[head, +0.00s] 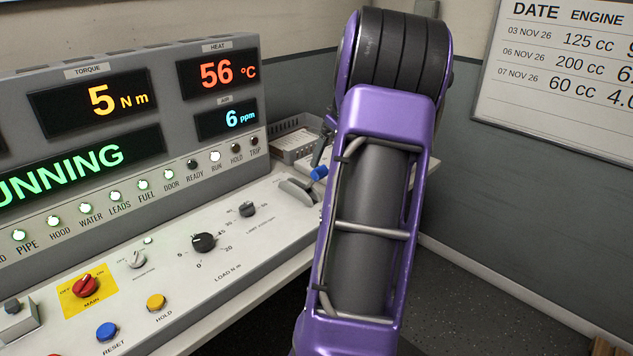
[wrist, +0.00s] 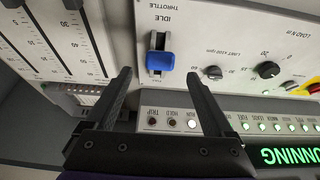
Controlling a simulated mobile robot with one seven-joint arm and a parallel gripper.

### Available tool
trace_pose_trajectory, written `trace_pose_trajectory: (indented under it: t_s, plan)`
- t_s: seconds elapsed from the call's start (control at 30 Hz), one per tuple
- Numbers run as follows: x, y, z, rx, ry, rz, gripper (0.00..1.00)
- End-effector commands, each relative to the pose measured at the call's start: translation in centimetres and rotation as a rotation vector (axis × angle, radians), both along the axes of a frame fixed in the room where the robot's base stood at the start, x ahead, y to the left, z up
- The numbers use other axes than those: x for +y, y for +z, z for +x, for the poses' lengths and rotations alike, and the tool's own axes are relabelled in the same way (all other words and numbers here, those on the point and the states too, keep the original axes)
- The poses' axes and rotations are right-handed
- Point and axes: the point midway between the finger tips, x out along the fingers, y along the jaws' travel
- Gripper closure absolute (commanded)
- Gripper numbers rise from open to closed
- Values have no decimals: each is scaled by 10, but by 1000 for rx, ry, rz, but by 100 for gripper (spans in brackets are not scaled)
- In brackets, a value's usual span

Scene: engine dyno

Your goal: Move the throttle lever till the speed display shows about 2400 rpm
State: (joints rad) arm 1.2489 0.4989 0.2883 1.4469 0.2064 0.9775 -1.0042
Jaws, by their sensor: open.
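The throttle lever has a blue knob (wrist: 160,61) and sits in a slot by the IDLE and THROTTLE labels in the wrist view. In the head view the blue knob (head: 319,172) shows at the left edge of my purple arm, at the console's far right end. My gripper (wrist: 160,74) is open, one finger on each side of the knob in the picture, with the knob around the line of the fingertips. I cannot tell whether a finger touches it. The speed display is not in view in either picture.
The console (head: 180,275) carries a load dial (head: 203,243), a smaller limit knob (head: 247,209), and main, reset and hold controls. The torque display (head: 105,100) reads 5 N m. The RUNNING display (head: 75,172) is lit green. A whiteboard (head: 560,75) hangs at the right.

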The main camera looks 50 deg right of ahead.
Motion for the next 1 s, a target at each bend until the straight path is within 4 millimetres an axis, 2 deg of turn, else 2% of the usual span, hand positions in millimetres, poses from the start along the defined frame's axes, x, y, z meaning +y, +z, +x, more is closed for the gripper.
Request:
trace_pose_trajectory:
  t_s: [0.03, 0.2, 0.43, 0.6, 0.9, 0.93, 1.0]
  plan:
    - [0, -13, 5, 1, 2, 4, 12]
    - [-1, -47, 19, 2, 2, 3, 12]
    - [-3, -82, 34, 0, 1, 2, 12]
    - [-4, -93, 39, -1, 0, -1, 12]
    - [-4, -95, 40, -1, 0, -1, 12]
    - [-4, -95, 40, 0, 0, -1, 14]
    - [-4, -95, 40, 0, 0, -1, 27]
